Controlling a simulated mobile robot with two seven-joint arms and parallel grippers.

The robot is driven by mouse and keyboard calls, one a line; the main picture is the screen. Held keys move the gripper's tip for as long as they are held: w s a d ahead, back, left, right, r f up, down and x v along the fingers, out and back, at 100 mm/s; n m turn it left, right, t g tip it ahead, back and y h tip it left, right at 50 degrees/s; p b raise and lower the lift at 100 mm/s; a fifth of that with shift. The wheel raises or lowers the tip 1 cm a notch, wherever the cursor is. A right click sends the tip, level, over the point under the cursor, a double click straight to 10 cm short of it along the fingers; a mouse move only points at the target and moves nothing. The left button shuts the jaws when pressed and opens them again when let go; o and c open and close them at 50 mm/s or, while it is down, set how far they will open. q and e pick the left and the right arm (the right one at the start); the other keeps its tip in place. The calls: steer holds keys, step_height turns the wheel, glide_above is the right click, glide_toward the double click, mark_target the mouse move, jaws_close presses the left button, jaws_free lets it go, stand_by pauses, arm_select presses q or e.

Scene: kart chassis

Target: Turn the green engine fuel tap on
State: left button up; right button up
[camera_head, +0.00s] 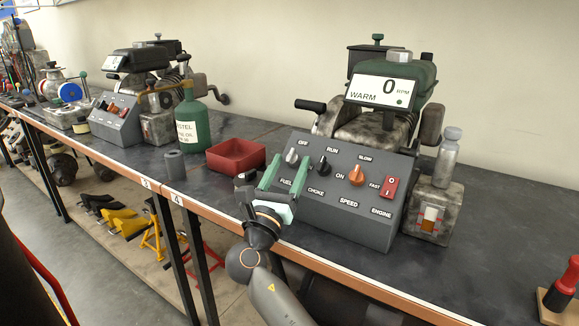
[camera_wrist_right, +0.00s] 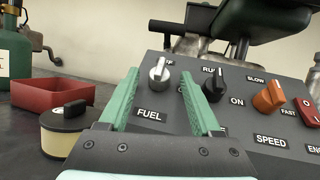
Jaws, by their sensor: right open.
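The green engine (camera_head: 407,78) stands at the right of the bench behind a grey control panel (camera_head: 345,222). Its fuel tap is a silver knob (camera_head: 291,155) above the word FUEL, with its grip pointing up towards OFF. It also shows in the right wrist view (camera_wrist_right: 160,70). My right gripper (camera_head: 284,163) is open in front of the panel. In the right wrist view its two green fingers (camera_wrist_right: 159,78) stand left and right of the knob, with gaps visible. I cannot tell how deep the fingertips reach. My left gripper is not in view.
The black choke knob (camera_wrist_right: 213,83) is close to the right finger. An orange speed knob (camera_head: 356,175) and red engine switch (camera_head: 391,187) are further right. A black-lidded yellow canister (camera_wrist_right: 70,128) and red tray (camera_head: 236,155) are to the left.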

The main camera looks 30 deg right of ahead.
jaws_close()
stand_by(0.3)
stand_by(0.3)
steer(key=shift+w+a+f+m+g+h+b, duration=0.15)
steer(key=shift+m+g+h+b, duration=0.4)
steer(key=shift+m+g, duration=0.4)
steer(key=shift+w+m+g+h+b, duration=0.1)
steer(key=shift+m+g+h+b, duration=0.45)
steer(key=shift+m+g, duration=0.35)
steer(key=m+g+h+b, duration=0.1)
steer(key=m+g, duration=0.2)
steer(key=shift+w, duration=0.2)
steer(key=m+g, duration=0.2)
steer(key=m+g+b, duration=0.1)
steer(key=m+g, duration=0.2)
steer(key=shift+w+a+g+h, duration=0.1)
steer(key=shift+w+g+h, duration=0.1)
steer(key=shift+g+h, duration=0.15)
steer(key=shift+w+r+m+g+y+b, duration=0.15)
steer(key=shift+m+g+y+b, duration=0.15)
steer(key=shift+m+g, duration=0.65)
steer(key=shift+r+m+g+y+b, duration=0.1)
steer(key=shift+m+g+y+b, duration=0.15)
steer(key=shift+m+g, duration=0.65)
steer(key=shift+w+m+g+y, duration=0.15)
steer(key=shift+m+g+y, duration=0.45)
steer(key=shift+m+g, duration=0.65)
